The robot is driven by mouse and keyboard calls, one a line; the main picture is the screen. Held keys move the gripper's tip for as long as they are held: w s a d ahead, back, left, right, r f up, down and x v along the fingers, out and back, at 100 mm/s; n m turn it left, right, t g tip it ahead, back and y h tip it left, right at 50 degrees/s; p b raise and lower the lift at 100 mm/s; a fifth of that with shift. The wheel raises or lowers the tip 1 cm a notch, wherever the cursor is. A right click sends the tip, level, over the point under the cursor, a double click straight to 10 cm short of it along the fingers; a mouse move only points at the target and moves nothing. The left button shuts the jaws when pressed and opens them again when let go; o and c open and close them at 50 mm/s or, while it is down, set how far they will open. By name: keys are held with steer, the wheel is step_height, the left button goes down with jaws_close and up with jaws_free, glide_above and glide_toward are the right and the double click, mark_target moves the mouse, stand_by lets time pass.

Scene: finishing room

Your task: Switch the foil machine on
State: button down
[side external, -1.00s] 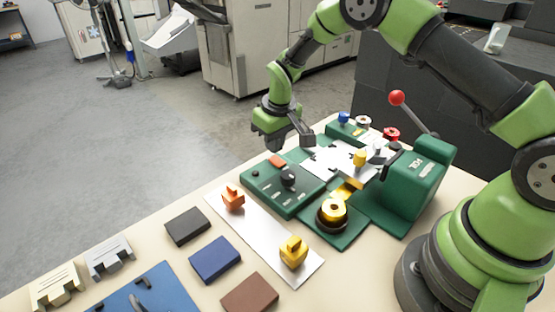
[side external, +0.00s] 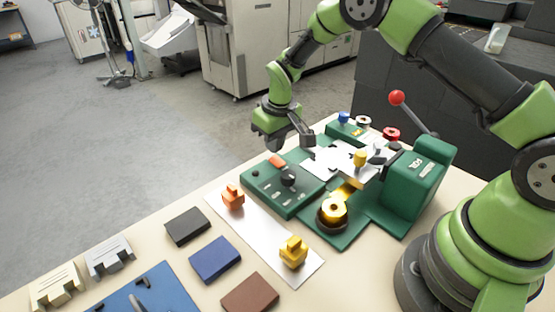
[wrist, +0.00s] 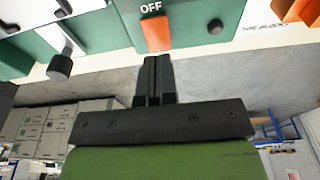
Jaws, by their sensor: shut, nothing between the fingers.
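The foil machine (side external: 412,190) is a green press with a red-ball lever. Its green control panel (side external: 262,185) carries an orange switch (side external: 278,160) at the far edge, beside a black knob (side external: 288,178). In the wrist view the orange switch (wrist: 156,32) has the word OFF (wrist: 151,8) on the side away from my fingers. My gripper (wrist: 158,62) is shut and empty, its fingertips right at the switch's near edge. I cannot tell whether they touch it. In the side view the hand is just beyond the panel, and the fingertips are hard to make out.
A gold foil roll (side external: 333,211) sits in front of the press. A white strip (side external: 265,236) holds an orange piece (side external: 232,197) and a yellow piece (side external: 293,252). Black (side external: 187,225), blue (side external: 215,258) and brown (side external: 250,293) blocks lie nearer. A small black button (wrist: 215,26) is beside the switch.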

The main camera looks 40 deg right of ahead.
steer(key=shift+f, duration=1.15)
stand_by(0.7)
steer(key=shift+r, duration=3.55)
step_height(320, 180, up, 11)
steer(key=m+t, duration=0.1)
glide_above(275, 159)
steer(key=s, duration=0.4)
steer(key=s+a+r+m+t+y, duration=0.1)
steer(key=s+a+r+m+t, duration=0.15)
steer(key=s+r, duration=0.9)
steer(key=s+f+t+y, duration=0.1)
steer(key=s+f+t, duration=0.1)
steer(key=s, duration=0.9)
steer(key=shift+s+a, duration=0.2)
steer(key=shift+s, duration=0.05)
steer(key=shift+m, duration=0.35)
